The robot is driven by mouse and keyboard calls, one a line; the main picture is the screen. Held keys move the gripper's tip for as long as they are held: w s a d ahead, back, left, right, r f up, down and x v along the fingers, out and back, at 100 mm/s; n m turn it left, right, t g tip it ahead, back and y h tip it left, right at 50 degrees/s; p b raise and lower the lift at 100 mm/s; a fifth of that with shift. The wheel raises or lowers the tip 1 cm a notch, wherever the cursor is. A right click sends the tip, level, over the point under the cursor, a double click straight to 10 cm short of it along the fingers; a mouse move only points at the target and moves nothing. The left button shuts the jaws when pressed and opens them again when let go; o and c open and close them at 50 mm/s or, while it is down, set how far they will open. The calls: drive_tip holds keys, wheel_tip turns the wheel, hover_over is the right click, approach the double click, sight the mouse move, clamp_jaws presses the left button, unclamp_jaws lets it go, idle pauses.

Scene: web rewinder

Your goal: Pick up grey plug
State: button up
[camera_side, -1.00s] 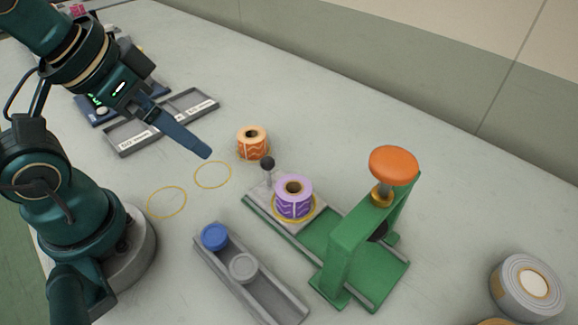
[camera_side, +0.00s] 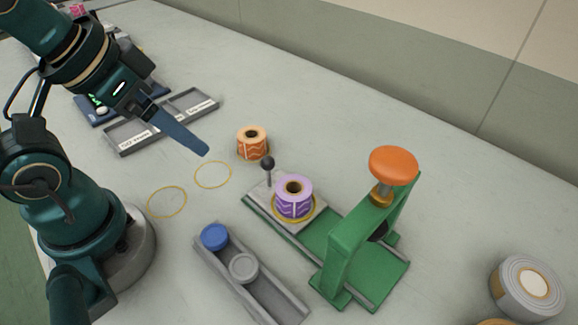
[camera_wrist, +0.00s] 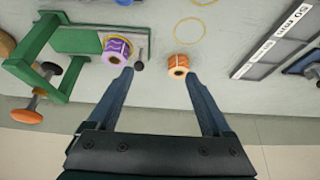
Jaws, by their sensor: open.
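The grey plug (camera_side: 243,267) sits in the grey tray (camera_side: 284,303), beside a blue plug (camera_side: 215,236) at the tray's upper left end in the side view. My gripper (camera_side: 205,152) is raised above the table, up and left of the plugs, with nothing in it. In the wrist view my gripper (camera_wrist: 158,75) shows two blue fingers spread apart with nothing between them. The plugs do not show clearly in the wrist view.
A green press (camera_side: 340,262) with an orange knob (camera_side: 393,166) stands right of the tray. A purple roll (camera_side: 294,198) sits on its plate. An orange roll (camera_side: 253,142) stands behind. A labelled grey tray (camera_side: 124,150) lies at left. Yellow rings (camera_side: 167,202) mark bare table.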

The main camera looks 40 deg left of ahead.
drive_tip(key=g, duration=0.6)
hover_over(243, 266)
wheel_tip(243, 266, down, 8)
drive_tip(key=shift+f, duration=0.15)
drive_tip(key=shift+s+f, duration=0.1)
drive_tip(key=shift+f, duration=2.5)
